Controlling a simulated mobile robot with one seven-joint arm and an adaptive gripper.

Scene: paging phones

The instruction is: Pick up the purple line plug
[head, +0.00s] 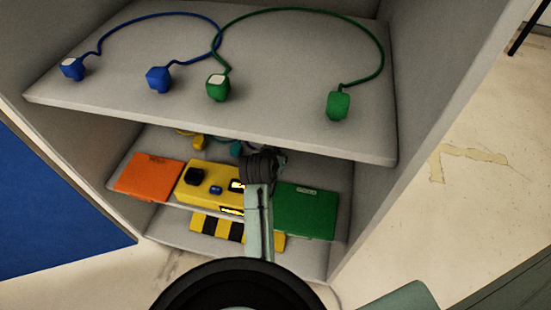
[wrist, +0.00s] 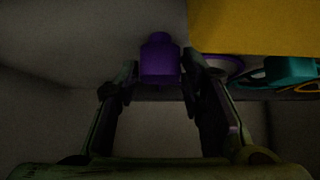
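The purple line plug (wrist: 160,62) is a small block with a narrower top. In the wrist view it stands between the tips of my gripper (wrist: 160,75), with a fingertip close against each side. The gripper appears shut on it. A purple cord (wrist: 234,68) shows behind the right finger. In the head view my gripper (head: 262,163) reaches into the lower shelf, between the yellow phone and the green box. The purple plug is hidden there.
The yellow phone (head: 212,187) is beside an orange box (head: 150,175) and a green box (head: 305,210). A teal plug (wrist: 290,70) is right of the gripper. The upper shelf (head: 270,120) bears blue (head: 159,79) and green (head: 338,105) plugs and hangs close above.

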